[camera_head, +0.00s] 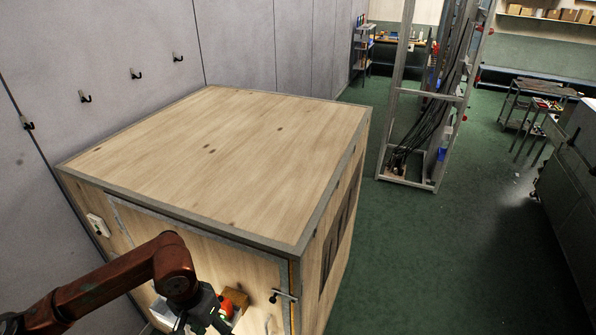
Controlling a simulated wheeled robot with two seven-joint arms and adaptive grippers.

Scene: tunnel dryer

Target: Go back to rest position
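The wooden dryer cabinet (225,150) with a grey-edged top fills the left and middle of the camera_head view. My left arm reaches in from the lower left, in front of the cabinet's front face. My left gripper (205,312) is dark and low in the view; its fingers are too small and partly hidden, so I cannot tell whether it is open or shut. An orange-red object (226,308) and a brown block (237,297) show right beside it. My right arm and gripper are not in view.
A metal latch (284,296) is on the cabinet's front right edge. A metal frame rack (408,185) with dark cables stands behind right. A grey wall with hooks (135,74) is at the left. The green floor (420,260) right of the cabinet is clear.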

